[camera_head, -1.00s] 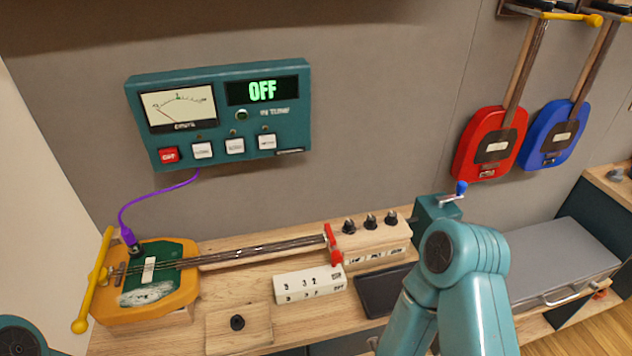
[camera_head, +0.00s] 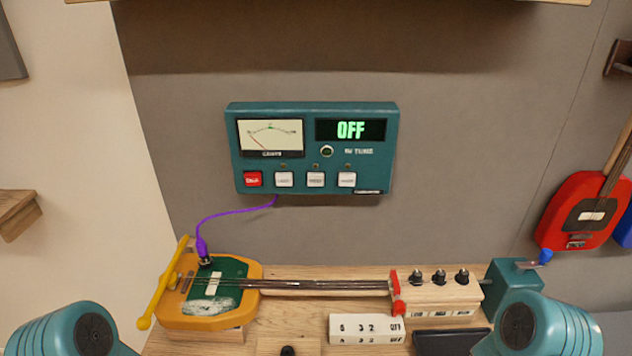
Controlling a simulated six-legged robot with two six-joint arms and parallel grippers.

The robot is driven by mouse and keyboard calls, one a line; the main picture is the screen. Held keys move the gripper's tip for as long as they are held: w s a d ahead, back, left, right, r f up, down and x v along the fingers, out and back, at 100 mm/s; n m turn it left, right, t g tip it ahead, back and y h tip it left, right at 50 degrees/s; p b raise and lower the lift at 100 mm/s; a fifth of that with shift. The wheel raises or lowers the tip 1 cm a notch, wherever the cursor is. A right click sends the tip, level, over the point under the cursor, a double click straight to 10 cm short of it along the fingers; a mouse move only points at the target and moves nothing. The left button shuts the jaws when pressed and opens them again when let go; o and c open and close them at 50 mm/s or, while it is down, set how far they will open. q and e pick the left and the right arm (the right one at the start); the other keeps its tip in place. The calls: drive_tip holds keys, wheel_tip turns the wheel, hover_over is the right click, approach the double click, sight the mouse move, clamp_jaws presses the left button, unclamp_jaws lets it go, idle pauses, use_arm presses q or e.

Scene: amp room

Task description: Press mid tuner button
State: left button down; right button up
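A purple cable runs from the tuner to a yellow and green stringed instrument (camera_head: 252,271) on the bench below. Teal arm links of mine show at both lower corners, well below the tuner. Neither gripper is visible.
The wooden bench (camera_head: 300,327) carries a white numbered block (camera_head: 366,329), a wooden block with several black knobs (camera_head: 440,277) and a teal crank box (camera_head: 512,273). A red instrument (camera_head: 582,214) hangs at the right. The wall space before the tuner is clear.

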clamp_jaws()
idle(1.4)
